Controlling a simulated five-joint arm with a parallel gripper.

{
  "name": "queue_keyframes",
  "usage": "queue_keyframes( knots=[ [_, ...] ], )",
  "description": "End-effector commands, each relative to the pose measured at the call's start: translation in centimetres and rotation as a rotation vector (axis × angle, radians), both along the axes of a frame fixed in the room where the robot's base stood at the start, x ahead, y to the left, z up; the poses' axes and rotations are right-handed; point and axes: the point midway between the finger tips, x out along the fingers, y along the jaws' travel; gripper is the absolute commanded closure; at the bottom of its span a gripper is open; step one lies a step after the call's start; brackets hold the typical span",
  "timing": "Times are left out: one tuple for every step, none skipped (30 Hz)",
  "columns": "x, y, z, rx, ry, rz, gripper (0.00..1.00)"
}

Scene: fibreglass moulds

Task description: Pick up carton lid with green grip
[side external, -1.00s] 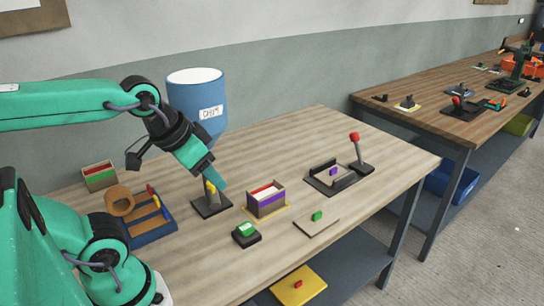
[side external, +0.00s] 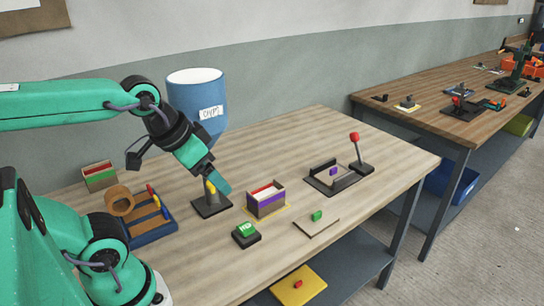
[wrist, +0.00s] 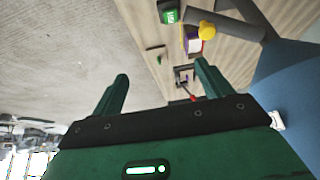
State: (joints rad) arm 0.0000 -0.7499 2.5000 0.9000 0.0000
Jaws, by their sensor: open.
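The carton lid (side external: 305,225) is a flat, thin beige board lying on the wooden table near its front edge. Its green grip (side external: 316,216) stands up from the middle. In the wrist view the lid (wrist: 152,53) shows small, beyond my fingers, with its green grip (wrist: 159,60). My gripper (side external: 220,182) is open and empty, above the table at the yellow-topped stand, left of the lid and well apart from it. In the wrist view my two fingers (wrist: 162,70) are spread wide with nothing between them.
An open carton (side external: 266,203) with a purple band stands between my gripper and the lid. A green button box (side external: 245,233) is in front. A dark fixture (side external: 330,180) and red-knobbed lever (side external: 355,138) stand behind the lid. A blue hopper (side external: 197,100) is behind my gripper.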

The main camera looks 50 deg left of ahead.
Motion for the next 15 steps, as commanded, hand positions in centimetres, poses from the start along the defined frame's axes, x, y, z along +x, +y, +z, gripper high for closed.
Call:
queue_keyframes(
  knots=[
    [0.00,0.00,0.00,0.000,0.000,0.000,0.13],
    [0.00,0.00,0.00,0.000,0.000,0.000,0.13],
    [0.00,0.00,0.00,0.000,0.000,0.000,0.13],
    [0.00,0.00,0.00,0.000,0.000,0.000,0.13],
    [0.00,0.00,0.00,0.000,0.000,0.000,0.13],
    [0.00,0.00,0.00,0.000,0.000,0.000,0.13],
    [0.00,0.00,0.00,0.000,0.000,0.000,0.13],
    [0.00,0.00,0.00,0.000,0.000,0.000,0.13],
    [0.01,0.00,0.00,0.000,0.000,0.000,0.13],
    [0.04,0.00,0.02,0.000,0.001,0.000,0.13],
    [0.08,0.00,0.03,0.000,0.001,0.000,0.13],
    [0.17,-0.01,0.07,0.000,0.003,0.000,0.13],
    [0.26,-0.02,0.11,0.000,0.004,0.000,0.13],
    [0.39,-0.02,0.14,0.000,0.007,0.000,0.13],
    [0.60,-0.04,0.20,-0.001,0.011,0.000,0.13]
  ],
)
